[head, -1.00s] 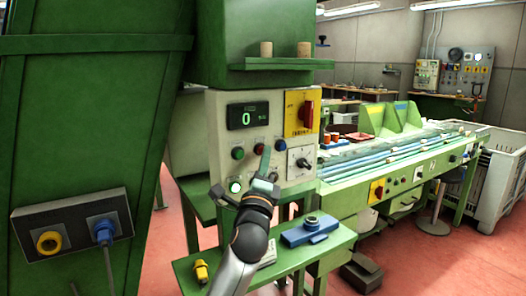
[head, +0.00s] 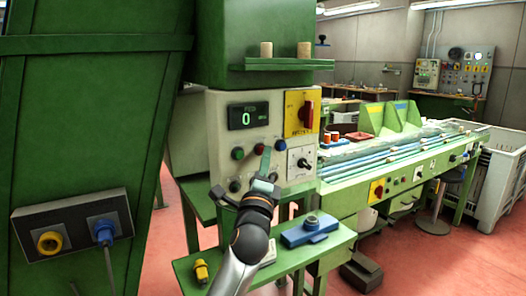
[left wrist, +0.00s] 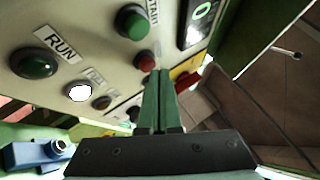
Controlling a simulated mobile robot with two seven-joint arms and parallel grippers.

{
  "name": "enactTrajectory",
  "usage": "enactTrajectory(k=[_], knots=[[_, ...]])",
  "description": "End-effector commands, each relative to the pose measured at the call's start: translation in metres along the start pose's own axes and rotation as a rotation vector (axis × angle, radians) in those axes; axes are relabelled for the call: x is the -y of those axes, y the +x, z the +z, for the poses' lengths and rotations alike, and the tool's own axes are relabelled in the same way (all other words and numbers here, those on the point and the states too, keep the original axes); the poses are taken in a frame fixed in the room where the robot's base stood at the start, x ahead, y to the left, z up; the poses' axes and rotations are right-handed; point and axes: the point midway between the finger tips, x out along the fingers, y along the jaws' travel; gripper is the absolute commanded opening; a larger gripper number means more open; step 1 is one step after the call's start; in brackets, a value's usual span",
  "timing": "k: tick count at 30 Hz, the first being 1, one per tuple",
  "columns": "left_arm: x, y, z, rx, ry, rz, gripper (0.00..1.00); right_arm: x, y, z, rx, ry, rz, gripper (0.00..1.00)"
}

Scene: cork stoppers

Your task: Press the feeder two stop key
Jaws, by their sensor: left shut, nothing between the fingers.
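The control panel (head: 222,120) is cream, with a lit display (head: 242,116) reading 0. Below it sit a green button (head: 237,153), a red button (head: 259,149) and a dark blue button (head: 281,145). My left gripper (head: 266,152) is shut and empty, its tips beside the red button. In the left wrist view the closed fingers (left wrist: 160,78) are close to the red button (left wrist: 146,60), under the green button (left wrist: 133,20); I cannot tell whether they touch it. The RUN lamp (left wrist: 34,63) is dark, and a white lamp (left wrist: 78,92) shows beside it. My right gripper is out of view.
A red rotary switch (head: 306,114) on a yellow plate and a black selector (head: 302,162) are to the right. A green shelf (head: 282,65) with two corks juts out above. A blue device (head: 310,231) stands on the low green bench (head: 335,243).

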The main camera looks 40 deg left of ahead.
Motion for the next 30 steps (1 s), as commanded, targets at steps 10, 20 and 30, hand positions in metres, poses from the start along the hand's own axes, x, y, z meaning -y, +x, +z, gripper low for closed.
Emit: enactTrajectory(k=[10, 20, 30], knots=[[0.005, -0.006, -0.005, -0.001, 0.0, 0.0, 0.0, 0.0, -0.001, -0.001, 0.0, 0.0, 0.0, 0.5], [0.012, -0.018, -0.014, -0.003, -0.002, 0.001, 0.0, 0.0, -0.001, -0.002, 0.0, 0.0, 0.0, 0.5], [0.028, -0.039, -0.029, -0.003, -0.002, 0.0, 0.0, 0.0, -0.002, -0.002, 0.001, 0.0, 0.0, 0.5]])
